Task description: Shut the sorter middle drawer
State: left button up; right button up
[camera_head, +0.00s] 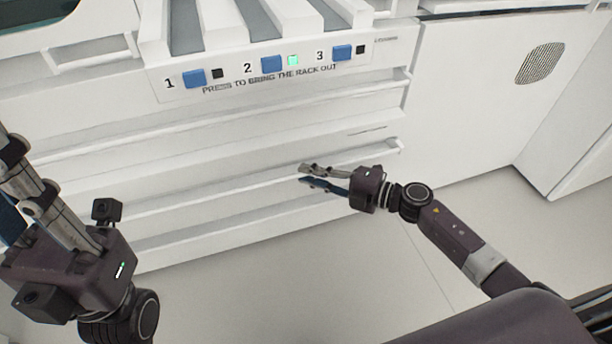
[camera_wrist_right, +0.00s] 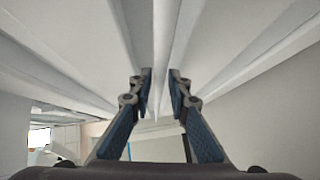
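The sorter (camera_head: 290,125) is a white cabinet front with stacked drawers and long horizontal rail handles. The middle drawer's rail handle (camera_head: 225,190) runs across its front, with its right end just beyond my right gripper. I cannot tell how far the drawer stands out. My right gripper (camera_head: 304,175) is at this rail, fingers pointing left along the front. In the right wrist view its fingertips (camera_wrist_right: 160,78) are apart, with a white edge between them; contact is unclear. My left gripper (camera_head: 20,190) is at the left edge, its fingers partly out of view.
Three blue buttons (camera_head: 271,64) numbered 1 to 3 sit above the drawers; a green light (camera_head: 293,60) glows beside button 2. A white panel with a round-cornered vent (camera_head: 540,63) stands to the right. The pale floor (camera_head: 290,285) in front is clear.

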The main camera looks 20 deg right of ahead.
jog(key=shift+w+a+f, duration=0.15)
jog(key=shift+w+a, duration=0.3)
jog(key=shift+a, duration=0.1)
grip_shut()
jog(key=shift+w, duration=0.1)
